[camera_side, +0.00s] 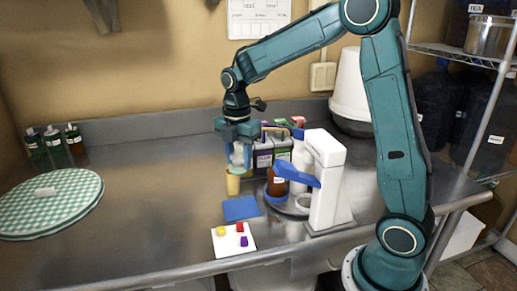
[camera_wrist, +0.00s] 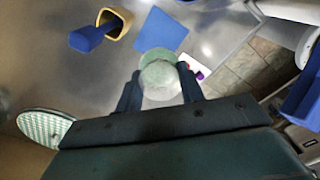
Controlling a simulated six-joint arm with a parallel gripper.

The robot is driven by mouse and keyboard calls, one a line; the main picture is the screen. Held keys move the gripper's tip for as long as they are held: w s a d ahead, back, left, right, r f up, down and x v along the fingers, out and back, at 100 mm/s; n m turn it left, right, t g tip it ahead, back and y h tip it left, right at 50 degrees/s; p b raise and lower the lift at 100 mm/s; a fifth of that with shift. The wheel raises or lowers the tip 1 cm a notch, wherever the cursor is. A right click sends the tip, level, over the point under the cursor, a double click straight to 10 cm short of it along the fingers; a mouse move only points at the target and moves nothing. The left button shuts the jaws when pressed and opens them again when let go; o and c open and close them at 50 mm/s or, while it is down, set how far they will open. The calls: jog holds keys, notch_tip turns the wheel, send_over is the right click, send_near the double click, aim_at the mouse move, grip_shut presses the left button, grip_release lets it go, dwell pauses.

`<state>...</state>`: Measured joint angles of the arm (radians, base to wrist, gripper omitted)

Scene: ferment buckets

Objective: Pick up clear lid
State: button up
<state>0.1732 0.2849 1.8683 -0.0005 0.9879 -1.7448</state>
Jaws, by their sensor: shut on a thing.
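The clear lid (camera_wrist: 160,78) is a round, pale greenish, see-through piece held between the two fingers of my gripper (camera_wrist: 159,86) in the wrist view. In the side view my gripper (camera_side: 239,145) points down and is shut on the clear lid (camera_side: 239,157), in the air above the steel counter. The lid's far edge looks tinted by what lies behind it. A yellow cup (camera_side: 233,185) shows just below the gripper in the side view; I cannot tell the gap between them.
A blue mat (camera_side: 241,208) and a white board (camera_side: 234,240) with small coloured pieces lie in front. A checked round mat (camera_side: 50,205) lies left. The counter's middle left is clear.

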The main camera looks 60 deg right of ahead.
aim_at(239, 155)
notch_tip(239, 155, up, 7)
jog(key=shift+r, duration=0.15)
dwell(0.7)
jog(key=s+d+f+m, duration=0.2)
jog(key=s+d+m, duration=0.5)
jog(key=d+m, duration=0.2)
jog(key=shift+d, duration=0.15)
jog(key=shift+f, duration=0.1)
jog(key=shift+f, duration=2.55)
jog(key=shift+f, duration=0.75)
dwell(2.4)
